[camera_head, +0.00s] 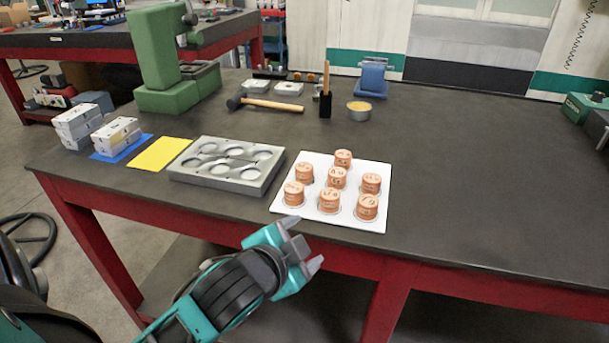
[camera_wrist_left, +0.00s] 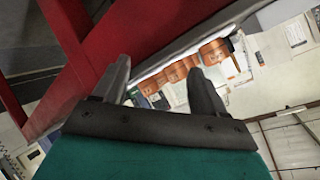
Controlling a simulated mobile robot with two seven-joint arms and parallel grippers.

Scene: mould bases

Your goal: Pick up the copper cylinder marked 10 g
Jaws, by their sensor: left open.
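Several copper cylinders stand upright on a white square plate (camera_head: 285,207) near the front edge of the table. One copper cylinder (camera_head: 329,201) is at the middle of the front row; the marks on the tops are too small to read. My left gripper (camera_head: 303,245) is in front of the table edge, below the plate, open and empty. In the left wrist view its two fingers (camera_wrist_left: 162,88) point toward the table edge, with some copper cylinders (camera_wrist_left: 214,52) beyond them. My right gripper is not in view.
A grey mould base (camera_head: 225,178) with round recesses lies left of the plate, beside a yellow sheet (camera_head: 160,154).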

